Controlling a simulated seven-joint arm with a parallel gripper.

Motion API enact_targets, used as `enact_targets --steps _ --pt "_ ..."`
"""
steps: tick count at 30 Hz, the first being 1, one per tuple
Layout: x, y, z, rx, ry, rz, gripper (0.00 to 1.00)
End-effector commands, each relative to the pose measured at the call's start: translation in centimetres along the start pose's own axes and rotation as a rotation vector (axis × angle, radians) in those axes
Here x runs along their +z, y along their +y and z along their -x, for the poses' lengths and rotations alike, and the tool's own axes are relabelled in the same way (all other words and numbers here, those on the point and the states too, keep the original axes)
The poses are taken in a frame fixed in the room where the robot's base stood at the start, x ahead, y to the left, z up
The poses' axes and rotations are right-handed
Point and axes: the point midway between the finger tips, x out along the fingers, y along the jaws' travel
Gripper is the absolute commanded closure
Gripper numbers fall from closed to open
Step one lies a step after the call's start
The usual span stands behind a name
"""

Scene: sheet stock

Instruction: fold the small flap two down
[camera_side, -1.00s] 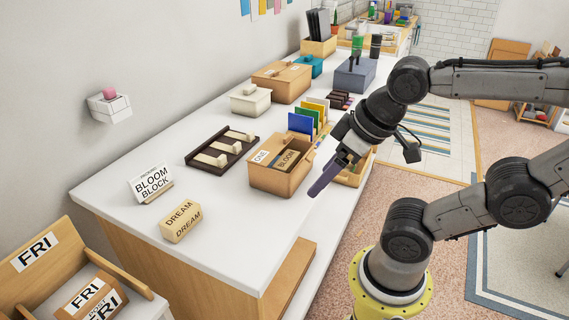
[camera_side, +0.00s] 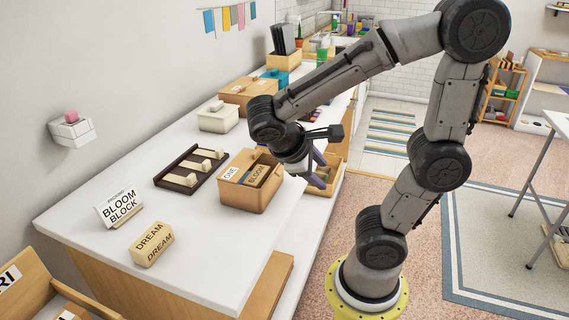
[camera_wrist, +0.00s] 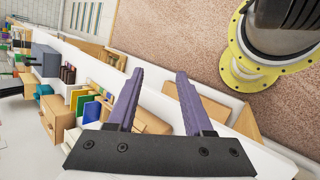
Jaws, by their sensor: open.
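My gripper (camera_side: 319,171) is open and empty, with purple fingers. It is right of the tray, beyond the wooden box, near the table's right edge. In the wrist view, my gripper (camera_wrist: 160,72) has its fingers apart. I cannot make out the flaps there.
A wooden box (camera_side: 240,196) with cards labelled BLOOM stands between the tray and my gripper. A BLOOM BLOCK sign (camera_side: 119,205) and a DREAM block (camera_side: 152,244) stand nearer. A cream box (camera_side: 217,119) stands behind the tray.

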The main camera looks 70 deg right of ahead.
Motion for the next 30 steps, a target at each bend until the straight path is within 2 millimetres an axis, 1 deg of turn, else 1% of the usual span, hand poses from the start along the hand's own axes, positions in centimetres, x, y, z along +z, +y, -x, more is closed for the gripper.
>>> enact_targets --steps 1,4,8,12,15,18,22,26,30 --pt "-0.9 0.3 0.0 0.084 -0.061 0.06 0.49" --pt "-2.8 1.1 0.4 0.257 -0.155 0.16 0.49" --pt "-5.9 0.9 1.2 0.483 -0.241 0.295 0.49" --pt "-9.3 -0.8 1.9 0.694 -0.295 0.444 0.49" --pt "-10.9 -2.5 1.9 0.792 -0.317 0.537 0.49" --pt "-11.7 -4.0 1.6 0.843 -0.334 0.6 0.49" --pt "-12.0 -5.0 1.5 0.877 -0.341 0.639 0.49" --pt "-12.0 -4.4 1.2 0.878 -0.336 0.64 0.49" --pt "-11.8 -2.7 -0.1 0.874 -0.339 0.638 0.49"
